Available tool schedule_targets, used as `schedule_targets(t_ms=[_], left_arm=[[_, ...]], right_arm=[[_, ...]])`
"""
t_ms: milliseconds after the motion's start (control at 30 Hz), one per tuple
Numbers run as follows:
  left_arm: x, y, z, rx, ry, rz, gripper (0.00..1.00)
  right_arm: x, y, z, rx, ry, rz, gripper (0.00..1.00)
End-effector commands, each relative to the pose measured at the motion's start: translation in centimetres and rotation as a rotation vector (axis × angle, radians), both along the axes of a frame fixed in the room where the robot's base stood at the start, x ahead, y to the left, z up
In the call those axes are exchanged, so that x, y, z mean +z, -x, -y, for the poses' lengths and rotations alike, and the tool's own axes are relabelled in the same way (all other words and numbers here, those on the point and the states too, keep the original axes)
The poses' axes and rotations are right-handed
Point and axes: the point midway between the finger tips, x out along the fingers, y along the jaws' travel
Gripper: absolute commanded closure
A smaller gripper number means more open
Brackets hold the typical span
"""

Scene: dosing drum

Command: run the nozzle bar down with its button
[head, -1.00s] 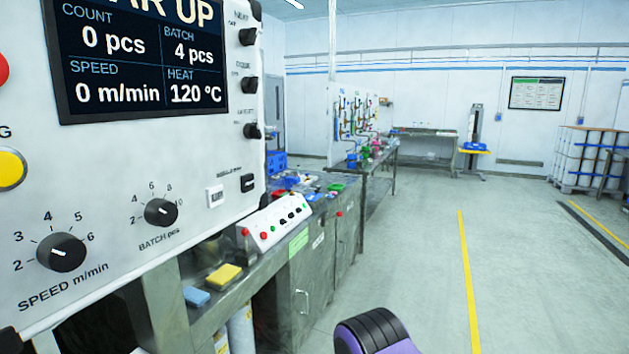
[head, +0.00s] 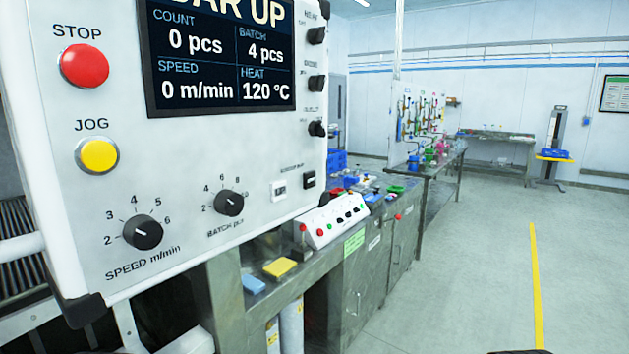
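A white control panel (head: 200,240) fills the left of the head view. The top line of its dark display (head: 222,55) is cut off but ends in "BAR UP". Near the panel's lower right edge is a small black button or rocker (head: 309,179) beside a small white counter-like window (head: 279,190). The tiny label above them is too small to read surely, so I cannot be certain this is the nozzle bar's button. The nozzle bar itself is not recognisable here. Neither gripper shows.
The panel also has a red STOP button (head: 84,66), a yellow JOG button (head: 98,155), a speed knob (head: 143,232), a batch knob (head: 229,203) and black switches on the right. A bench with a yellow block (head: 280,267) stands behind. Open floor lies right.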

Motion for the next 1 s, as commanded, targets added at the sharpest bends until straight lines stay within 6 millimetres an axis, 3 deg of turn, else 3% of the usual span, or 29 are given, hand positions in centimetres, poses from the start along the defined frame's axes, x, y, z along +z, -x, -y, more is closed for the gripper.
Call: schedule_targets(t_ms=[367, 500, 567, 1000], left_arm=[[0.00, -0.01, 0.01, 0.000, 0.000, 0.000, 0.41], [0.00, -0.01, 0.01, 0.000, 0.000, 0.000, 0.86], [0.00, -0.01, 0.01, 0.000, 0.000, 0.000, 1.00], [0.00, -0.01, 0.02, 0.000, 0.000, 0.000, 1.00]], right_arm=[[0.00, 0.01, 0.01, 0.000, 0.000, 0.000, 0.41], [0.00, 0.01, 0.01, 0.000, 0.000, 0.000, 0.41], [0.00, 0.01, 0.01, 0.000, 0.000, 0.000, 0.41], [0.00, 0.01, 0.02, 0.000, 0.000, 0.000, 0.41]])
